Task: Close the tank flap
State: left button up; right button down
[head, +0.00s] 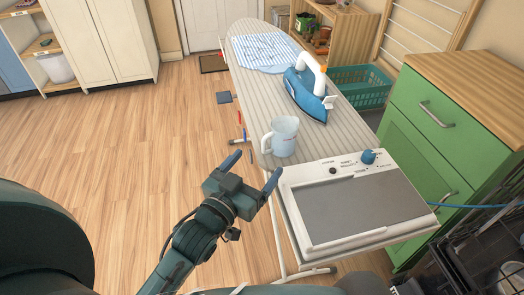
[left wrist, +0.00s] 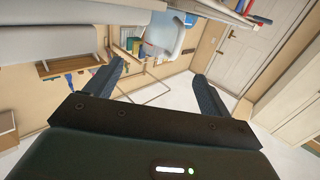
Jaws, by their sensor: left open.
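A blue iron (head: 308,92) with a white handle stands on the striped ironing board (head: 268,85). A small pale piece (head: 329,100) sticks out at its near right side; it may be the tank flap, but it is too small to be sure. My left gripper (head: 252,171) is open and empty, to the left of the board's near end, below the measuring jug (head: 285,137) in the picture and well apart from the iron. Its two fingers also show spread in the left wrist view (left wrist: 160,72). My right gripper is not in view.
The translucent jug stands between my left gripper and the iron. A white panel with a grey plate (head: 355,208) and a blue knob is at the near end. A green cabinet (head: 440,140) and teal basket (head: 362,88) are on the right. Open wood floor (head: 130,150) lies left.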

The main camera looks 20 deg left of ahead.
aim_at(328, 102)
jog(key=k+j, duration=0.15)
jog(key=k, duration=0.35)
jog(key=k+j, duration=0.1)
jog(key=k, duration=0.4)
